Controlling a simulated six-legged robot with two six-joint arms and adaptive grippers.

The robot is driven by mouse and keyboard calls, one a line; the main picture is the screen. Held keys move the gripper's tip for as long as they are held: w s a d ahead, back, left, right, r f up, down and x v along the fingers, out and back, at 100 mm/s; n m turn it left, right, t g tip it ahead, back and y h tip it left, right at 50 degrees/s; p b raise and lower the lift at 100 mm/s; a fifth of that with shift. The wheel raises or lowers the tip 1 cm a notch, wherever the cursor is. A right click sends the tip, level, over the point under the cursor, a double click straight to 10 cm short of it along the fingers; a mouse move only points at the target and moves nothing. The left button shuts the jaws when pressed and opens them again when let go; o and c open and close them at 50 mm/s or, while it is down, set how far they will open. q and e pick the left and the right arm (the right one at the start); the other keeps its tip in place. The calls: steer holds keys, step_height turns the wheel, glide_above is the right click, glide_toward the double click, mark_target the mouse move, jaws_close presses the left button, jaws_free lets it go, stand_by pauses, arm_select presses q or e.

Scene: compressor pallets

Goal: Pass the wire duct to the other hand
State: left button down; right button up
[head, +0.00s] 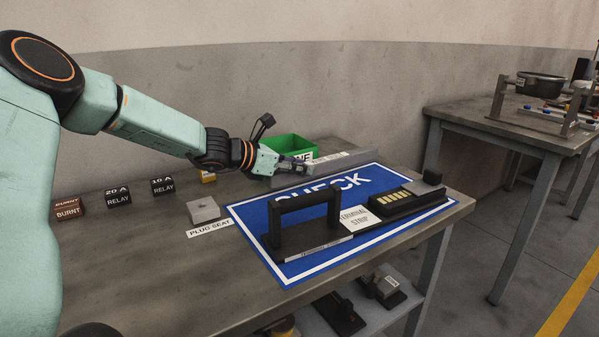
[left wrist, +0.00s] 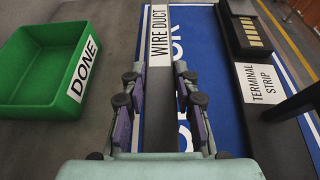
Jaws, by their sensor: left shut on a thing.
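The wire duct (head: 340,166) is a long grey bar with a white "WIRE DUCT" label. In the head view it lies along the back edge of the blue CHECK mat (head: 250,217). I cannot tell whether it touches the table. My left gripper (head: 303,162) reaches it from the left and is shut on it. In the left wrist view the duct (left wrist: 158,110) runs lengthwise between the two fingers of my left gripper (left wrist: 158,82), its label beyond the fingertips. My right gripper is in neither view.
A green DONE bin (head: 290,145) stands behind the duct. A black handle-shaped frame (head: 303,200) and a terminal strip (head: 405,200) are on the mat. Relay blocks (head: 118,195) and a grey plug seat block (head: 203,210) are to the left. Another table (head: 520,130) stands at right.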

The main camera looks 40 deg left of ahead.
arm_select(q)
steer(key=shift+r+p, duration=1.35)
steer(key=shift+r, duration=1.35)
